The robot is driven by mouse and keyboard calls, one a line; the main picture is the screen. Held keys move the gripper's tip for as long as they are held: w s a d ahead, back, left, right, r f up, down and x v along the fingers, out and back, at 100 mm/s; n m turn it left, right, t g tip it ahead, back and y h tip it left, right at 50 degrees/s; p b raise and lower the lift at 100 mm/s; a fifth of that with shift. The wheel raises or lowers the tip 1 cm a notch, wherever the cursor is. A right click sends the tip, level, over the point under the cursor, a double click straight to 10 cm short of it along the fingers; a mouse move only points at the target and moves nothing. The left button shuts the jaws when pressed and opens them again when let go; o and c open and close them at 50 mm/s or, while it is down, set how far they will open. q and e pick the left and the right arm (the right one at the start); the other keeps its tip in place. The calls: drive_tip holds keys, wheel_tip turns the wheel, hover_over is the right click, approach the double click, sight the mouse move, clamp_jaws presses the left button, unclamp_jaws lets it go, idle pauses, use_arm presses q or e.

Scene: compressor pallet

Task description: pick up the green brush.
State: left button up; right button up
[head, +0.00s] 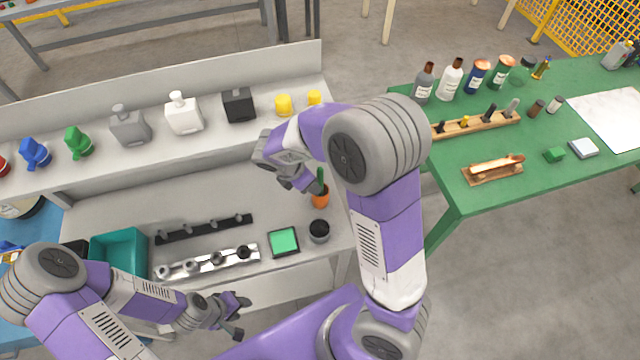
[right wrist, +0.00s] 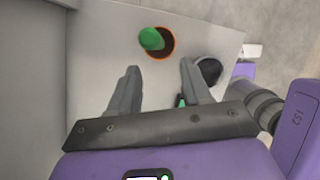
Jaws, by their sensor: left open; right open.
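The green brush (head: 321,177) stands handle-up in an orange cup (head: 320,200) at the right end of the grey workbench. In the right wrist view the brush (right wrist: 152,38) leans inside the cup's orange rim (right wrist: 172,50), just beyond my fingertips. My right gripper (right wrist: 158,68) is open with nothing between its fingertips. In the head view the right gripper (head: 298,184) is beside the brush, to its left, partly hidden by its own wrist. I cannot tell whether it touches the brush. My left gripper (head: 236,316) is open and empty, in front of the bench.
A dark cup (head: 319,231) stands just in front of the orange cup. A green-topped square pad (head: 284,241), a black rack (head: 203,229) and a white rack (head: 205,262) lie to the left. A raised shelf (head: 60,176) with bottles runs behind. A green table (head: 465,190) is at right.

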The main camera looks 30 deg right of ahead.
sight(318, 174)
drive_tip(key=d, duration=0.3)
drive_tip(key=shift+w+d, duration=0.2)
drive_tip(key=shift+w, duration=0.05)
drive_tip(key=b+x, duration=0.1)
drive_tip(key=x, duration=0.1)
drive_tip(key=shift+d+f, duration=0.2)
drive_tip(key=shift+f, duration=0.05)
drive_tip(key=shift+w+f, duration=0.1)
drive_tip(key=shift+f, duration=0.15)
drive_tip(key=shift+d, duration=0.1)
clamp_jaws()
